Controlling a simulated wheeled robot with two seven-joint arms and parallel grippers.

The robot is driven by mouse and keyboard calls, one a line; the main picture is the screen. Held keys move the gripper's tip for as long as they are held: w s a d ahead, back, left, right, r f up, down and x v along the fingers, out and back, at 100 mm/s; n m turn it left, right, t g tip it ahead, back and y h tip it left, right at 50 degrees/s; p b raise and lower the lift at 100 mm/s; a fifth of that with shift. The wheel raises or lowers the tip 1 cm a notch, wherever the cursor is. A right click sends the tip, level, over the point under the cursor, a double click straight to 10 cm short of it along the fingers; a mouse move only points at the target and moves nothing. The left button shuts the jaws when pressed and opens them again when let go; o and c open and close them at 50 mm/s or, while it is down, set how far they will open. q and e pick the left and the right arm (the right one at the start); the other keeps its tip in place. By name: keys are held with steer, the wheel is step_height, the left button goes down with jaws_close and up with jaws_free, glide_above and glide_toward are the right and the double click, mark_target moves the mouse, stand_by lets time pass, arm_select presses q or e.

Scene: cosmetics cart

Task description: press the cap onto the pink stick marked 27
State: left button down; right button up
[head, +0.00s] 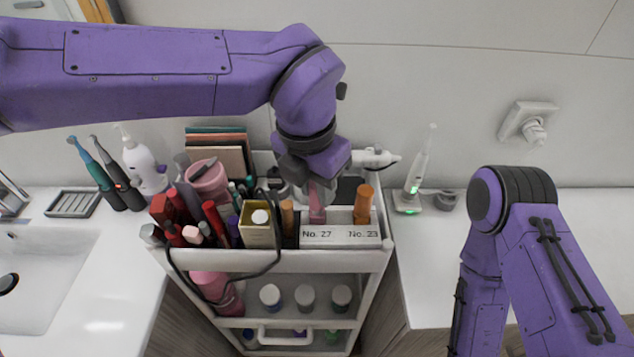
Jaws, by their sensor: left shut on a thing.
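The pink stick (317,214) stands upright in the white holder block (340,243), behind the label "No. 27". My left gripper (318,188) is directly above it, pointing down, and is shut on a pink piece at the top of the stick. The piece looks like the cap, but I cannot tell where the cap ends and the stick begins. The fingertips are partly hidden by the wrist. My right arm is at the right, and its gripper is out of the frame.
An orange-brown stick (363,205) stands beside it at "No. 23". Red tubes, a gold box (258,230) and a looped black cable crowd the left of the cart's top. A white toothbrush (418,162) stands on the right counter.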

arm_select(q)
steer(key=shift+f+b, duration=0.4)
steer(key=shift+f, duration=0.2)
stand_by(0.5)
steer(key=shift+c, duration=1.7)
jaws_free()
steer(key=shift+r, duration=0.1)
step_height(320, 180, up, 8)
steer(key=p, duration=0.7)
steer(key=shift+p, duration=0.3)
jaws_close()
